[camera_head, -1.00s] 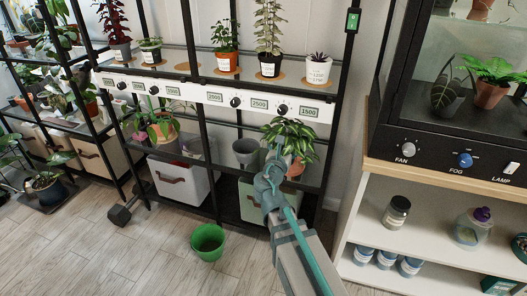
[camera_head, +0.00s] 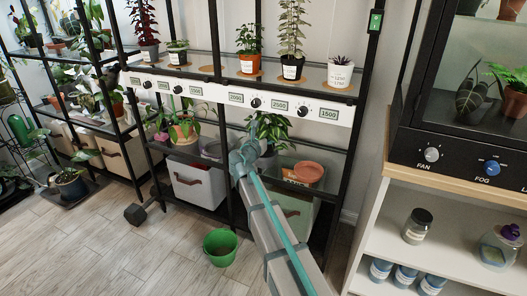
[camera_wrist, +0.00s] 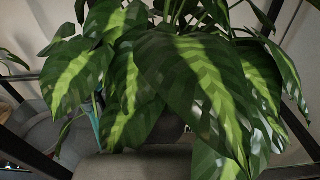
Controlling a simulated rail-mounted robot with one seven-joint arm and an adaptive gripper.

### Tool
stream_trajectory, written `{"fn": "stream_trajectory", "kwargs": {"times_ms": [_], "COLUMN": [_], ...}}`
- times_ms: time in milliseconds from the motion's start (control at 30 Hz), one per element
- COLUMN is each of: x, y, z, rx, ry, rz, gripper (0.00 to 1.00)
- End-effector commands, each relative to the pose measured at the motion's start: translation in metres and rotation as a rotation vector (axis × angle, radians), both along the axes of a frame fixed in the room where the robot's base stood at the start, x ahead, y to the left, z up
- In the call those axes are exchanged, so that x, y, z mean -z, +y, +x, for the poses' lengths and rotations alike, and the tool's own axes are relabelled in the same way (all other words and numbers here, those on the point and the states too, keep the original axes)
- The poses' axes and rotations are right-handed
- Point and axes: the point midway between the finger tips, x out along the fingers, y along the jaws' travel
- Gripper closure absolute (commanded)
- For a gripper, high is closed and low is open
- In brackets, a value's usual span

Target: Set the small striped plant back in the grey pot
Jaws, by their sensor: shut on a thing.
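The small striped plant (camera_head: 268,128), with dark green leaves banded in lighter green, is over the middle shelf in the head view. Its leaves fill most of the wrist view (camera_wrist: 185,75). My gripper (camera_head: 248,150) is shut on the plant, low beneath its leaves. The exact grip is hidden by leaves and by my wrist. The grey pot cannot be made out now; the plant and my gripper cover the place where it stood. I cannot tell whether the plant is inside it or above it.
A terracotta dish or pot (camera_head: 308,172) stands on the shelf just right of the plant. The upper shelf's control panel (camera_head: 285,103) runs close above. A black rack post (camera_head: 357,130) is to the right. A green bucket (camera_head: 220,246) stands on the floor.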

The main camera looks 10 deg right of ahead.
Motion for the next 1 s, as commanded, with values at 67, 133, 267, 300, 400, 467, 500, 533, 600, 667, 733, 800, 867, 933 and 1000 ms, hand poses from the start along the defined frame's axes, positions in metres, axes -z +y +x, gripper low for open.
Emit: {"fn": "stream_trajectory", "kwargs": {"times_ms": [67,133,267,300,400,467,500,533,600,667,733,800,867,933,1000], "x": [0.017,0.029,0.041,0.043,0.046,0.049,0.053,0.057,0.066,0.079,0.089,0.094,0.095,0.094,0.093], "y": [0.001,0.001,0.001,0.001,0.0,0.0,0.001,0.001,0.001,0.0,0.0,0.0,0.0,0.0,0.0], "z": [0.02,0.028,0.039,0.04,0.042,0.045,0.048,0.051,0.059,0.058,0.057,0.057,0.057,0.057,0.056], "rx": [0.0,0.0,0.0,0.0,0.0,0.0,0.0,0.0,0.0,-0.001,-0.001,-0.001,-0.001,-0.001,0.0], "ry": [0.001,0.002,0.001,0.001,0.0,0.0,0.0,0.0,0.0,0.001,0.001,0.001,0.0,-0.001,-0.001], "rz": [-0.002,-0.001,-0.001,-0.001,-0.001,-0.001,-0.001,0.0,0.0,0.0,0.0,-0.001,0.0,-0.001,-0.001], "gripper": [0.6,0.6,0.6,0.6,0.6,0.6,0.6,0.6,0.6,0.6,0.6,0.6,0.6,0.6,0.6]}}
